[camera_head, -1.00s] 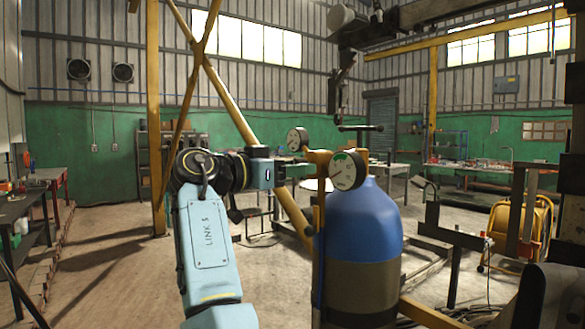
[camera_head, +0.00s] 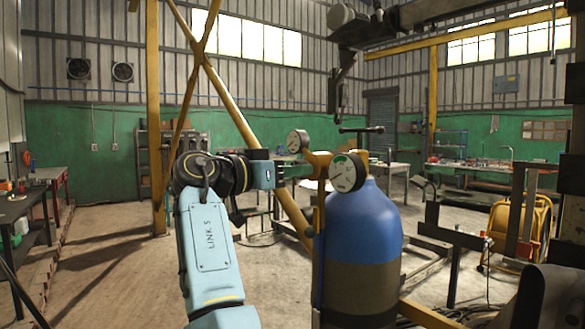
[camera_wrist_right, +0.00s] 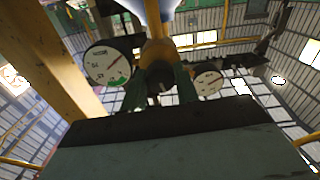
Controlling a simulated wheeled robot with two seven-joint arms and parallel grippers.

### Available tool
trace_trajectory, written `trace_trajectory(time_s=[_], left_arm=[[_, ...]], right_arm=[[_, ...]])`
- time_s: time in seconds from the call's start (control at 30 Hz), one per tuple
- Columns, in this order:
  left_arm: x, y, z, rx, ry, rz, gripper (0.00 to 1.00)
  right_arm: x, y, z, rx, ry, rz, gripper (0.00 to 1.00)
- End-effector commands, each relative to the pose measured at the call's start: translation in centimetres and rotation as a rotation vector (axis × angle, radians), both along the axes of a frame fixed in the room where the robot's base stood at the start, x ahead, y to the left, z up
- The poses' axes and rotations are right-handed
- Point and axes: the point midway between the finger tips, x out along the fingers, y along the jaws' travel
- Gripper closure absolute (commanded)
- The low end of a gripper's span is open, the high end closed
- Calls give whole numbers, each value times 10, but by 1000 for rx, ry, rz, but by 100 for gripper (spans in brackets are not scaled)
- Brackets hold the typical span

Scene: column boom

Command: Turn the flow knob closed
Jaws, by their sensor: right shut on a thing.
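The blue gas cylinder (camera_head: 362,225) stands upright with a brass regulator (camera_head: 320,158) on top. One round gauge (camera_head: 347,172) faces me and a second gauge (camera_head: 298,141) sits farther back. My right gripper (camera_head: 305,171) reaches the regulator from the left, its teal fingers at the regulator's left side. In the right wrist view, the fingers (camera_wrist_right: 160,88) are shut on the dark flow knob (camera_wrist_right: 160,84), in front of the brass body (camera_wrist_right: 157,52) and between the two gauges. The knob is mostly hidden by the fingers; its angle cannot be told. My left gripper is not in view.
A yellow post (camera_head: 153,110) and slanted beam stand behind my arm. A dark workbench (camera_head: 25,205) is at the left. A yellow reel (camera_head: 530,228) and metal frame stand at the right. The floor at left centre is clear.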

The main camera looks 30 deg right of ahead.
Motion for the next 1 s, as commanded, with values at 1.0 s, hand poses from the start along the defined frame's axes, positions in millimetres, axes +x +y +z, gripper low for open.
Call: trace_trajectory(time_s=[1.0], left_arm=[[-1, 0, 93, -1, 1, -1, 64]], right_arm=[[-1, -1, 5, -72, 903, -1, 92]])
